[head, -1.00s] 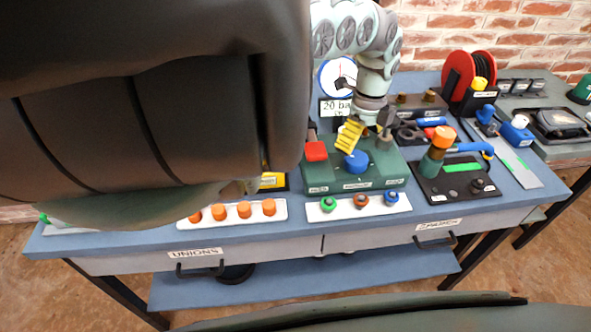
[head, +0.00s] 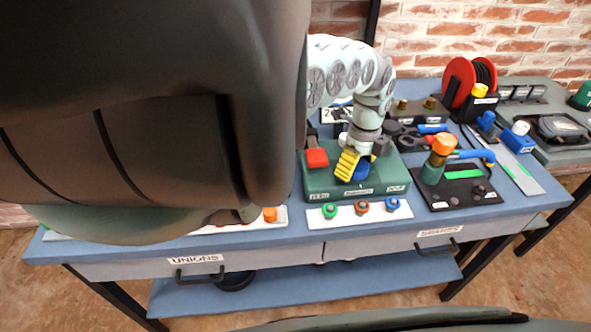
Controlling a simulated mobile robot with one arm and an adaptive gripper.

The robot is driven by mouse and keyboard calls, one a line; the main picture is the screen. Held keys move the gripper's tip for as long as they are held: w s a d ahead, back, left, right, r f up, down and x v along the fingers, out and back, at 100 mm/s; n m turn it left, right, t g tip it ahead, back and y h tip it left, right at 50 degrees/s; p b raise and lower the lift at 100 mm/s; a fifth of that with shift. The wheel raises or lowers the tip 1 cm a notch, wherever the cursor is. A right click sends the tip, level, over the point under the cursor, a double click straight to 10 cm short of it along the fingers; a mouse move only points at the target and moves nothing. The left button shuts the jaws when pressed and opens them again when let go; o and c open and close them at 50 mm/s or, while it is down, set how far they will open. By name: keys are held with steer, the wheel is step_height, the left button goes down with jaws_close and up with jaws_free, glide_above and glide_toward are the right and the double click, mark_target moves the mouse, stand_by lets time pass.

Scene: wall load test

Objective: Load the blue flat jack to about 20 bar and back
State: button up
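The green box (head: 320,183) stands on the blue bench, with a red block (head: 316,158) on its left and a blue knob (head: 363,173) near its middle. My gripper (head: 357,172) points down at the blue knob, with a yellow striped finger in front of it and to its left. The knob is partly hidden, and I cannot tell whether the fingers touch it or how far apart they are. The gauge and its white sign (head: 337,113) behind the box are largely covered by my arm, so I cannot read them. No flat jack is clearly identifiable.
A white strip (head: 345,216) with green, orange and blue fittings lies in front of the box. To its right is a black plate (head: 455,200) with an orange-topped pump. A red hose reel (head: 462,82) stands behind.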

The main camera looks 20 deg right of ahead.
steer(key=c, duration=0.9)
steer(key=shift+n, duration=0.3)
